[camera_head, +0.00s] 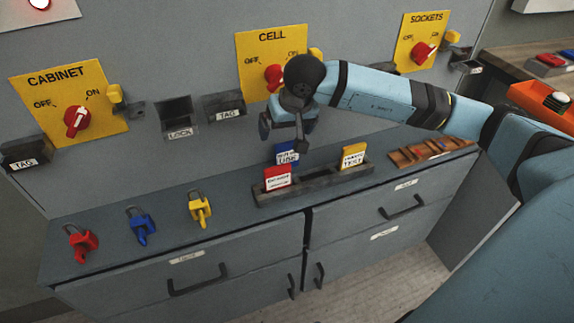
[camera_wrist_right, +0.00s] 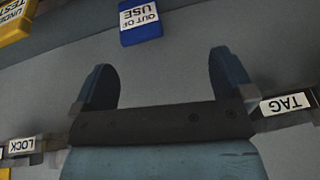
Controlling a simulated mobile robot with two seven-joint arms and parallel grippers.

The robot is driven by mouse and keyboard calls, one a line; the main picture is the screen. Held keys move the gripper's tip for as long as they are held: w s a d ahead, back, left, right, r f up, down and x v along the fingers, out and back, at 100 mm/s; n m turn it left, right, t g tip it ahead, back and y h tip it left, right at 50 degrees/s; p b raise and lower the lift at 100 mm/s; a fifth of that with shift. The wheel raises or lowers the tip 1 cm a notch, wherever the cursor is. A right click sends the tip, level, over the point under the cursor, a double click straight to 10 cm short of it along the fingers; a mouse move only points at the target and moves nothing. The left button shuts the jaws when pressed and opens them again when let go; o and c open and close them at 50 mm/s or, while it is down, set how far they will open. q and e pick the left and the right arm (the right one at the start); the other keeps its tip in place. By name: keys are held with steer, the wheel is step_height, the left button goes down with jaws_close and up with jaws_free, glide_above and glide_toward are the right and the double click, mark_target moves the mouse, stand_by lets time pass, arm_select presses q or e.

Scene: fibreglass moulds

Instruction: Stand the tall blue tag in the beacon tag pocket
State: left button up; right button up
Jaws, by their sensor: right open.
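The blue tag (camera_head: 288,153), lettered OUT OF USE, stands upright in the dark slotted rack (camera_head: 330,181) on the counter. It also shows at the top of the right wrist view (camera_wrist_right: 141,22). My right gripper (camera_head: 288,126) is just above and behind the blue tag in the head view, apart from it. In the wrist view its two fingers (camera_wrist_right: 162,62) are spread with nothing between them. I see none marked beacon. My left gripper is not in view.
A red tag (camera_head: 277,176) and a yellow tag (camera_head: 354,155) share the rack. Red (camera_head: 81,243), blue (camera_head: 140,224) and yellow (camera_head: 200,208) padlocks lie left on the counter. A brown tray (camera_head: 405,157) is right of the rack. A red lamp (camera_head: 40,4) is at top left.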

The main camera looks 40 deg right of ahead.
steer(key=d+h, duration=0.1)
steer(key=d, duration=0.1)
steer(key=b, duration=0.1)
glide_above(287, 143)
steer(key=s, duration=0.2)
steer(key=shift+n, duration=0.3)
steer(key=f, duration=0.4)
steer(key=shift+a, duration=0.3)
steer(key=x, duration=0.3)
steer(key=shift+w+b, duration=0.1)
steer(key=shift+b, duration=0.2)
steer(key=shift+f, duration=0.15)
steer(key=b+x, duration=0.1)
steer(key=x, duration=0.3)
steer(key=shift+d+f, duration=0.15)
steer(key=shift+w+f, duration=0.15)
steer(key=shift+f, duration=0.25)
steer(key=c, duration=0.8)
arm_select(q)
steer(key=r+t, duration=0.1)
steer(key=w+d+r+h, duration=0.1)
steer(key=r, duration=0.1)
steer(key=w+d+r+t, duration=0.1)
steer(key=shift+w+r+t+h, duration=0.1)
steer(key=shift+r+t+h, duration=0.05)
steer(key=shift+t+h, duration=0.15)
arm_select(e)
steer(key=shift+r, duration=0.1)
steer(key=shift+c, duration=0.9)
